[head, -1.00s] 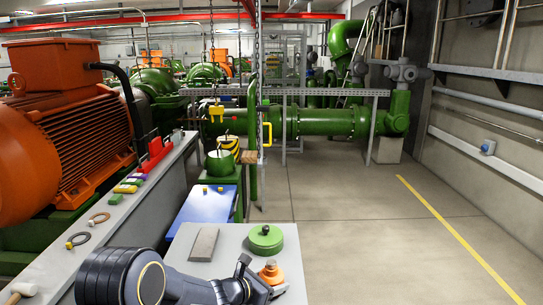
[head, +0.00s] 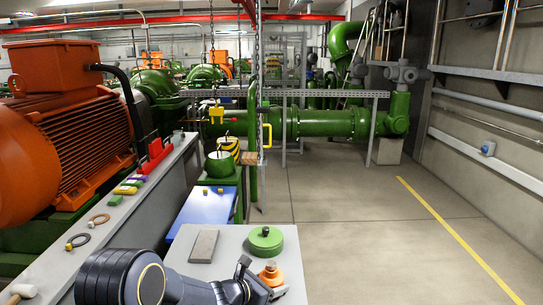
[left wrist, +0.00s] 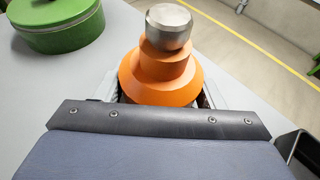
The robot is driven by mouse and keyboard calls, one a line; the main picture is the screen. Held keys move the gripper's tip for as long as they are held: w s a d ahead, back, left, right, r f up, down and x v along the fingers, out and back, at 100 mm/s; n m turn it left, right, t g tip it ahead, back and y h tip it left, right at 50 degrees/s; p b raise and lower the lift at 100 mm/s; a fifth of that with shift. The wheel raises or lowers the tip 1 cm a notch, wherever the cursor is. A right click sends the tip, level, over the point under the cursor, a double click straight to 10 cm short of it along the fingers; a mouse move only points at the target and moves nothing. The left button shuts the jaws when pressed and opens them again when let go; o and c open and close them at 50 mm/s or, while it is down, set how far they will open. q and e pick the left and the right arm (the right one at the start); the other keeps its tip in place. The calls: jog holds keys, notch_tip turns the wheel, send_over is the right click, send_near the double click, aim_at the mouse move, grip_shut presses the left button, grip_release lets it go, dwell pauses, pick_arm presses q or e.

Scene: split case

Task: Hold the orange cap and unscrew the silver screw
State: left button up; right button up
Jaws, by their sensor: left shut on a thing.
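The orange cap (head: 270,275) stands upright near the front right of the grey table. In the left wrist view the cap (left wrist: 160,78) is a stepped cone, and the silver screw (left wrist: 169,27) sits on its top. My left gripper (head: 262,285) comes in from the left, low at the cap, and is shut on it. In the left wrist view its fingers show on both sides of the cap's lower part, which is partly hidden by the gripper body. My right gripper is in neither view.
A green round lid-like part (head: 266,240) lies behind the cap on the table (head: 230,238). A grey flat block (head: 204,246) lies left of it. A blue panel (head: 205,208) is further back. The floor to the right is clear.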

pick_arm(q)
jog(key=shift+s+f, duration=0.1)
jog(key=shift+f, duration=0.15)
jog(key=shift+r, duration=0.65)
jog(key=shift+r, duration=0.1)
jog(key=shift+r, duration=0.1)
